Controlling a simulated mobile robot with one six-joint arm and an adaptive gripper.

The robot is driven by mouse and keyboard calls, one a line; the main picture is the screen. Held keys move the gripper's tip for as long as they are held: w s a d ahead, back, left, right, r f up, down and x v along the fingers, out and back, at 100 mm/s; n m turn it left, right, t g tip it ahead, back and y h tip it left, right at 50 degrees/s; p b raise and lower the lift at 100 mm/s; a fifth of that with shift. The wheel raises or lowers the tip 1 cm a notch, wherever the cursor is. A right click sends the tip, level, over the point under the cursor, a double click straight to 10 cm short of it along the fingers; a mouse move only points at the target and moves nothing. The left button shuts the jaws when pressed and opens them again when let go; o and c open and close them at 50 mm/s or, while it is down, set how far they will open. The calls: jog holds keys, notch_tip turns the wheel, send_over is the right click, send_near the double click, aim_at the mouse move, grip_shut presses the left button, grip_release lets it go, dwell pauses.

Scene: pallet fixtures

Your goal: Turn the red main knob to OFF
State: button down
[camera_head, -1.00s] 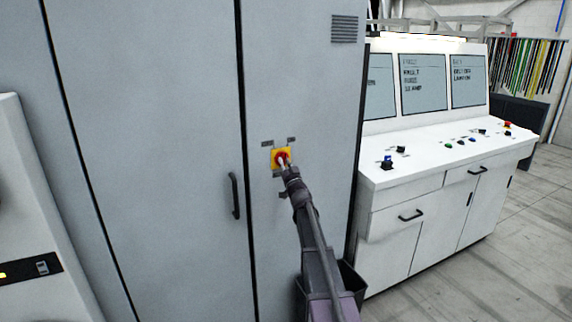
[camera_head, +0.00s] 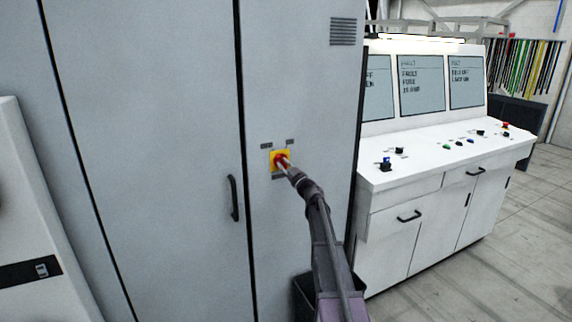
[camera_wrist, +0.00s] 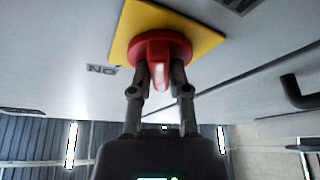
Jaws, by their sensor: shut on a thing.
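The red main knob (camera_head: 280,160) sits on a yellow square plate (camera_head: 287,154) on the grey cabinet door. In the wrist view the red knob (camera_wrist: 153,44) shows as a round base with a raised grip bar, on the yellow plate (camera_wrist: 190,25). My gripper (camera_head: 287,167) reaches it from the lower right. In the wrist view my gripper (camera_wrist: 158,85) has a finger on each side of the grip bar and is shut on it. A label beside the plate reads "NO" or an upside-down "ON" (camera_wrist: 102,70). In the head view the small labels around the plate are too small to read.
A black door handle (camera_head: 234,198) is left of the knob and shows at the right of the wrist view (camera_wrist: 298,95). A white control desk (camera_head: 440,155) with screens and buttons stands at the right. A dark bin (camera_head: 304,296) is below my arm.

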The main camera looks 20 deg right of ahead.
dwell(0.4)
jog(key=c, duration=0.6)
grip_release()
jog(key=shift+s, duration=0.15)
